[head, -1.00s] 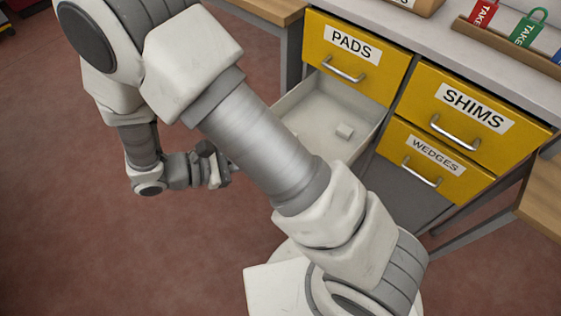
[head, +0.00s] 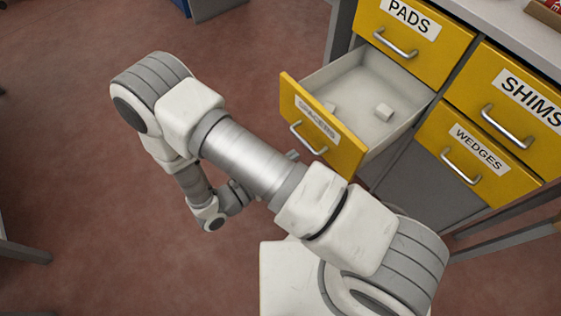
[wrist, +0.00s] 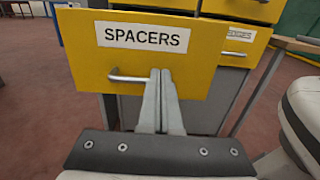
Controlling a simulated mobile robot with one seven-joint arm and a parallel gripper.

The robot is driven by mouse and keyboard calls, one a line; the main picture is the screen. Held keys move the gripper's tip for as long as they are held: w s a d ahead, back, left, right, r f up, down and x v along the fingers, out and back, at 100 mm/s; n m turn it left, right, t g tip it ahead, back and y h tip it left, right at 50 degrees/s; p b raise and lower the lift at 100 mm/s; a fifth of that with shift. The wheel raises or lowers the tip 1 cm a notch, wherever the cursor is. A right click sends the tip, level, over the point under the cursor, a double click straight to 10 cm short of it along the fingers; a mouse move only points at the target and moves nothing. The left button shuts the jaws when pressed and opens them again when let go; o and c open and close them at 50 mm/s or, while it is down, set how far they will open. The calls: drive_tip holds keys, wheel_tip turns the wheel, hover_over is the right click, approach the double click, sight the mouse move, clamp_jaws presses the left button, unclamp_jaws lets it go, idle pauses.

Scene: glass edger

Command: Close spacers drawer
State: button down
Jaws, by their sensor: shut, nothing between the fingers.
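In the head view my gripper is mostly hidden behind my arm.
The pads drawer (head: 428,50), shims drawer (head: 495,120) and wedges drawer (head: 465,165) are shut around the open one. A table leg (head: 25,250) stands at the left edge. The floor (head: 90,170) left of the cabinet is clear.

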sight(324, 134)
drive_tip(key=b+x, duration=0.1)
drive_tip(key=x, duration=0.8)
drive_tip(key=x, duration=2.7)
drive_tip(key=shift+d, duration=0.15)
drive_tip(key=shift+w+d+r, duration=0.1)
drive_tip(key=shift+w+d, duration=0.15)
